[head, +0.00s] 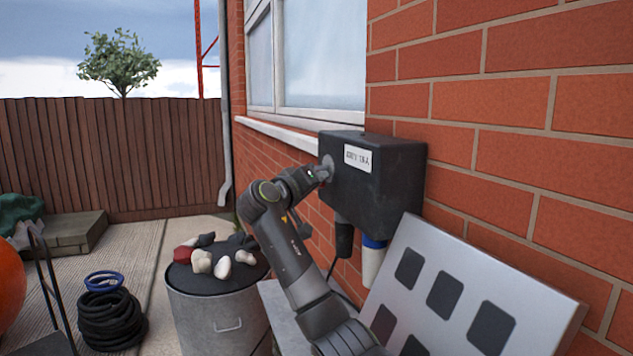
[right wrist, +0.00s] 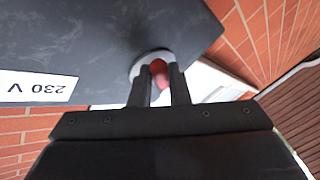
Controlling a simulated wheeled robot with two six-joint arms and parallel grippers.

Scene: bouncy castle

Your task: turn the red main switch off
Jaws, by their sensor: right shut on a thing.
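The red main switch (right wrist: 158,72) sits on a pale round plate (right wrist: 137,66) on the side of a black box (head: 385,195) fixed to the brick wall. My right gripper (right wrist: 159,88) is shut on the switch, with one finger on each side of it. In the head view my right gripper (head: 322,172) reaches the left side of the box and hides the switch. The box also fills the upper left of the right wrist view (right wrist: 80,40) and bears a white 230 V label (right wrist: 36,87). My left gripper is out of view.
Below the box hang a black plug and a blue-and-white connector (head: 372,262). A pale board with dark squares (head: 470,250) leans at the right. A metal bin (head: 215,310) topped with stones stands left of my arm. Coiled black hose (head: 110,318) lies on the paving.

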